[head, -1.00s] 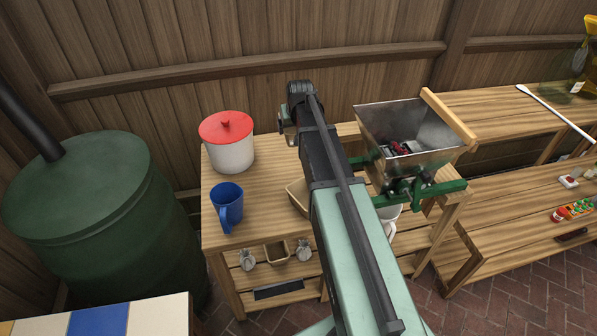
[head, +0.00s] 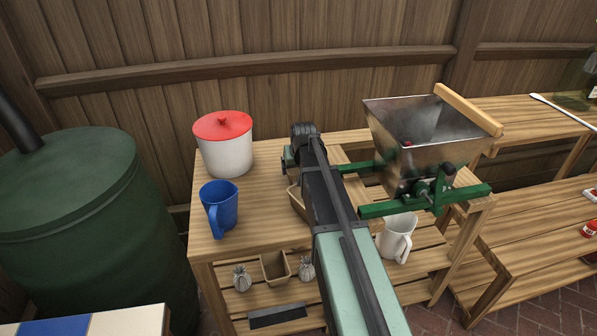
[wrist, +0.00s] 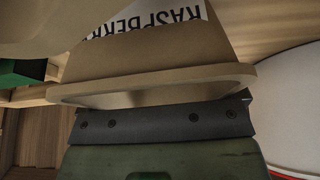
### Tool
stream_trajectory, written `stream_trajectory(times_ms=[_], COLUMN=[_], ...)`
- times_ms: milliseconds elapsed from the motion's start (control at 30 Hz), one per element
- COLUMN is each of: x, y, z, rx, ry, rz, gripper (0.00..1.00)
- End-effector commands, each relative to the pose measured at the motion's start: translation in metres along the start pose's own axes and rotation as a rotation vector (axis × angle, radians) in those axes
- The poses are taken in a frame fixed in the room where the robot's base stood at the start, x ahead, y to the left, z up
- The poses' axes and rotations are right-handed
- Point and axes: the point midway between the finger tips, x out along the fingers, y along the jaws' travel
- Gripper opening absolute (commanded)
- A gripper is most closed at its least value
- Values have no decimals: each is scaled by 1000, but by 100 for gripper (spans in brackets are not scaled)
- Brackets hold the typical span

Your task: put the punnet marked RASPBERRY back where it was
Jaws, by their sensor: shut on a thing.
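The punnet marked RASPBERRY (wrist: 160,58) fills the upper middle of the wrist view, with its black lettering upside down on a white label. My gripper (wrist: 155,115) is shut on its rim. In the head view a tan edge of the held punnet (head: 296,203) shows just left of my arm, over the wooden table (head: 265,215). My arm hides the rest of it and my gripper there. I cannot tell whether the punnet's base touches the tabletop. Its contents are not visible.
A red-lidded white pot (head: 227,150) and a blue jug (head: 220,208) stand left on the table. A green-framed mill with a metal hopper (head: 425,140) is right, a white jug (head: 396,238) below it. The lower shelf holds another small tan container (head: 275,267) between two grey sacks.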

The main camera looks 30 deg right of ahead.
Motion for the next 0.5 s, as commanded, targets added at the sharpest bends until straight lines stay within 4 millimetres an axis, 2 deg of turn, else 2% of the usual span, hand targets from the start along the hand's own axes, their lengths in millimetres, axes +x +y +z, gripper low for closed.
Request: stream_trajectory(times_ms=[167, 200, 267, 500], x=[4, 3, 3, 1], y=[0, 0, 0, 0], z=[2, 1, 1, 0], rx=[0, 0, 0, 0], ry=[0, 0, 0, 0], rz=[0, 0, 0, 0], gripper=[62, 93, 100, 100])
